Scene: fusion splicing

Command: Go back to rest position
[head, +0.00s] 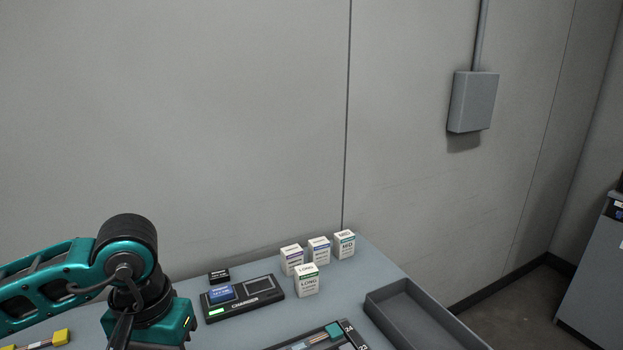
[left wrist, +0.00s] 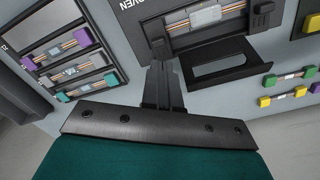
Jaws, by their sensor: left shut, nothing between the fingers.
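My left arm (head: 80,265) comes in from the left in the head view, above the bench; its fingertips are out of that view at the bottom. In the left wrist view my left gripper (left wrist: 163,88) is shut, its fingers together with nothing between them. The fingers point toward the front of a dark device marked "OVEN" (left wrist: 180,38), beside its black bracket (left wrist: 218,70). I cannot tell whether the fingertips touch it. A splice piece with copper-coloured fibers (left wrist: 206,16) lies in the device. My right gripper is in neither view.
Splice pieces with purple and teal ends lie in a rack (left wrist: 72,68). Loose pieces with coloured ends (left wrist: 290,90) lie at right. In the head view are a charger (head: 268,286), several white boxes (head: 308,281) and an empty grey tray (head: 415,315). A wall stands behind the bench.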

